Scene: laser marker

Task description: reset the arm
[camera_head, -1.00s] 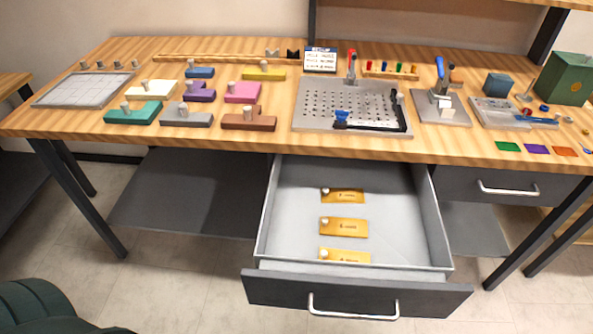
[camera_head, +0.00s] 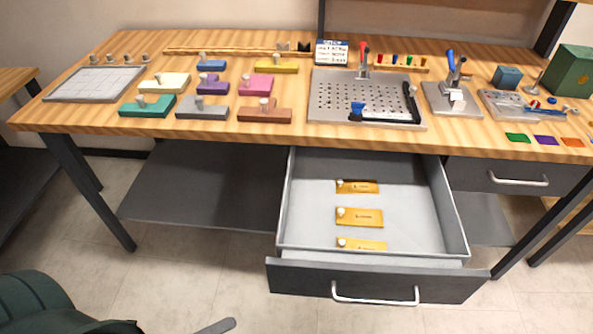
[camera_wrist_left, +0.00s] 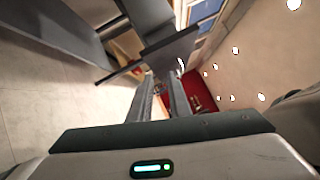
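My left gripper (camera_head: 217,326) shows only as a grey finger at the bottom edge of the head view, in front of the workbench and left of the open drawer. In the left wrist view its two fingers (camera_wrist_left: 162,88) stand apart with a gap between them. Nothing is seen held in that gap. The rest of the left gripper is cut off in the head view. My right gripper is in neither current view.
A drawer (camera_head: 375,281) stands pulled out with several yellow plates (camera_head: 359,216) inside. The wooden bench (camera_head: 190,140) carries coloured blocks, a perforated plate (camera_head: 335,95) and a clamp fixture (camera_head: 453,98). A grey shelf (camera_head: 200,185) lies under the bench. Floor left of the drawer is clear.

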